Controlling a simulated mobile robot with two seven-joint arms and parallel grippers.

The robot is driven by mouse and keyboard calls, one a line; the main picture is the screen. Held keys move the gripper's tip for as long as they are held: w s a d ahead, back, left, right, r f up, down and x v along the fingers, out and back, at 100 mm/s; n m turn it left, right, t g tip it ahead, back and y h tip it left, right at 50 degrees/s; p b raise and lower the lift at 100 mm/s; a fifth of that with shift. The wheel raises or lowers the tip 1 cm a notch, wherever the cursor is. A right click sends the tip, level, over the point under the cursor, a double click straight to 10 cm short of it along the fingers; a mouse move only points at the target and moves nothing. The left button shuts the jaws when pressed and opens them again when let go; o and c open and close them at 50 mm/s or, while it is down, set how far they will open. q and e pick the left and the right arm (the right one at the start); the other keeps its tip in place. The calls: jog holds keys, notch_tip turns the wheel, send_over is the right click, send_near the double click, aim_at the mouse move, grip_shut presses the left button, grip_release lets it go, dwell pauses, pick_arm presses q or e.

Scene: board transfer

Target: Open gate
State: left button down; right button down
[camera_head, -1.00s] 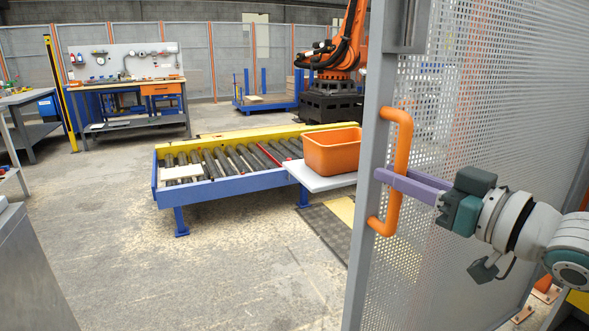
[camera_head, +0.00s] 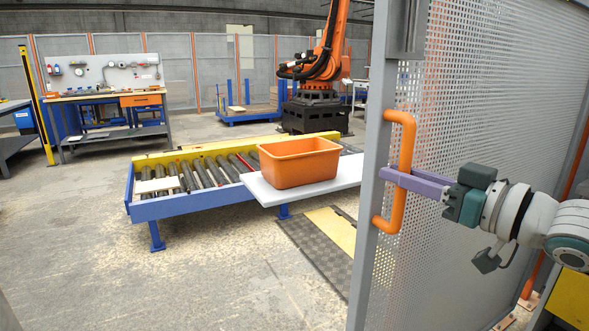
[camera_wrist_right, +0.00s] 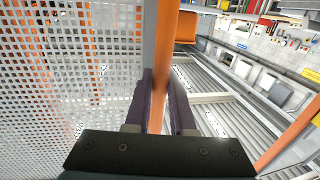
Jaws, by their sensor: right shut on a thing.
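The gate (camera_head: 462,120) is a grey perforated panel in a grey frame, standing upright at the right of the head view. An orange D-shaped handle (camera_head: 407,150) is fixed to its left upright. My right gripper (camera_head: 394,176) has its purple fingers around the handle's vertical bar and is shut on it. In the right wrist view the two fingers (camera_wrist_right: 160,100) stand either side of the orange handle bar (camera_wrist_right: 164,50). The gate stands open at an angle, with the hall visible to its left. My left gripper is not in view.
A roller conveyor (camera_head: 190,207) with a blue and yellow frame stands beyond the gate. An orange bin (camera_head: 300,165) sits on a light board (camera_head: 330,185) at its right end. A workbench (camera_head: 105,98) and an orange robot arm (camera_head: 325,50) are farther back. The floor at left is clear.

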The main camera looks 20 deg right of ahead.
jog(key=c, duration=0.8)
grip_release()
jog(key=shift+o, duration=0.2)
jog(key=shift+s, duration=0.1)
jog(key=p+v, duration=0.2)
jog(key=v, duration=0.7)
jog(key=shift+s, duration=0.3)
